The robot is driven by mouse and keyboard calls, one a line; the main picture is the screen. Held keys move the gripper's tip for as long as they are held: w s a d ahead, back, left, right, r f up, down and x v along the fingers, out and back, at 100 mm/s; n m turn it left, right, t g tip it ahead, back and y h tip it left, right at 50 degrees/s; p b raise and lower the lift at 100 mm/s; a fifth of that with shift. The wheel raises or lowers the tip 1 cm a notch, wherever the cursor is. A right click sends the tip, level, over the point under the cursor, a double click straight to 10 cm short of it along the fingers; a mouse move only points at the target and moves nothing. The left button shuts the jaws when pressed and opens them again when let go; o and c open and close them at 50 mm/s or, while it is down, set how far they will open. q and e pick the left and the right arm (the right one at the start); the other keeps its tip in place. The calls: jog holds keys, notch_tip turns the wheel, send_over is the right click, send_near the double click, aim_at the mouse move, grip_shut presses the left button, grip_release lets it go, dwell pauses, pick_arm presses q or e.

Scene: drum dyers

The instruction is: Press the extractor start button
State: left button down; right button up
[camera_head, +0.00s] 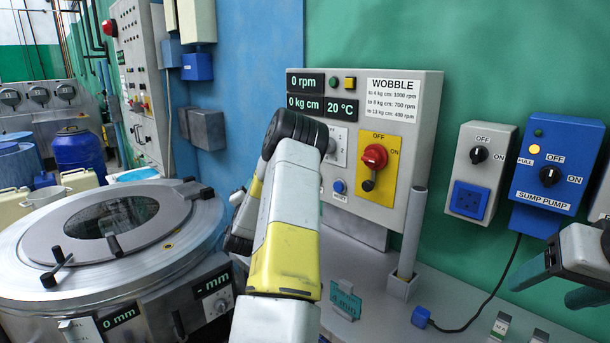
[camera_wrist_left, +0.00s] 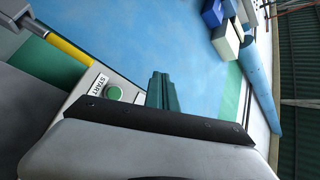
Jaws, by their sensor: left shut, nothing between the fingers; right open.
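A round green button (camera_wrist_left: 113,92) beside a START label (camera_wrist_left: 97,84) shows in the left wrist view, on a pale panel. My left gripper (camera_wrist_left: 160,88) is shut and empty, its teal fingers just right of the button in that picture; I cannot tell whether they touch the panel. In the head view my left arm crosses in front of the grey control panel (camera_head: 420,105). It hides that panel's lower left part, and neither the START button nor the left fingertips can be made out there. My right gripper (camera_head: 556,285) is open and empty at the right edge.
A red knob (camera_head: 375,156) on a yellow plate and a blue reset button (camera_head: 339,187) sit on the panel. A post (camera_head: 412,235) stands on the bench (camera_head: 455,300). The round drum machine (camera_head: 45,228) is at left. The sump pump box (camera_head: 553,165) is at right.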

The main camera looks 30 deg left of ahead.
pick_arm(q)
jog(key=w+d, duration=0.2)
jog(key=w, duration=0.5)
jog(key=shift+w+d, duration=0.15)
jog(key=shift+w, duration=0.25)
jog(key=shift+w, duration=0.1)
dwell(1.5)
jog(key=w+d, duration=0.3)
jog(key=w, duration=0.2)
jog(key=shift+w+d, duration=0.35)
jog(key=shift+d, duration=0.05)
dwell(0.6)
